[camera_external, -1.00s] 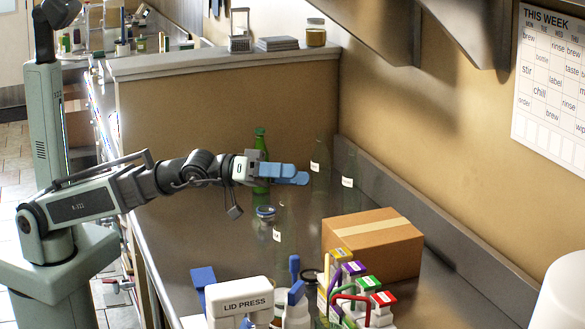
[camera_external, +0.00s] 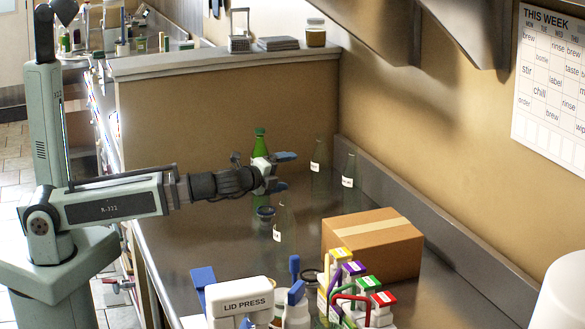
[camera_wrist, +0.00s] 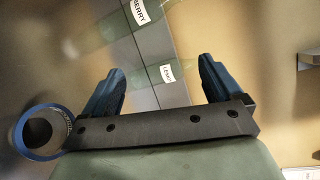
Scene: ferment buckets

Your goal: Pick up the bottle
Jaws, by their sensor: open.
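My gripper (camera_external: 283,172) is open and empty, its two blue fingers spread and pointing right. They also show in the wrist view (camera_wrist: 160,82). Two clear labelled bottles (camera_external: 317,168) (camera_external: 348,170) stand to the right, beyond the fingertips. Another clear labelled bottle (camera_external: 284,230) stands below the gripper in the picture. In the wrist view, a label reading "BERRY" (camera_wrist: 140,11) and another label (camera_wrist: 167,73) show beyond and between the fingers.
A cardboard box (camera_external: 372,245) stands at right. A lid press (camera_external: 240,303) and several coloured-topped items (camera_external: 355,290) fill the front. A partition wall (camera_external: 210,125) closes the back; a metal ledge (camera_external: 395,210) runs along the right.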

